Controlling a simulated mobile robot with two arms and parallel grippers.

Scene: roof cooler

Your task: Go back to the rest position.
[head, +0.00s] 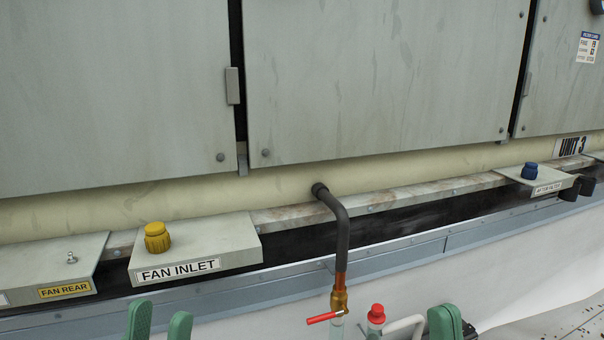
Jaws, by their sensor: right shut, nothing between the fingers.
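My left gripper (159,324) shows at the bottom left edge as two green fingertips with a clear gap between them. It is open, and nothing shows between the fingertips. My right gripper (445,322) shows at the bottom edge right of centre, its green fingertips shut and empty. Both grippers are cut off by the lower frame edge, so the arms behind them are hidden.
A grey cabinet (380,75) fills the back. A dark pipe (342,235) descends to a red-handled valve (325,317). A red-capped fitting (376,314) stands close left of my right gripper.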

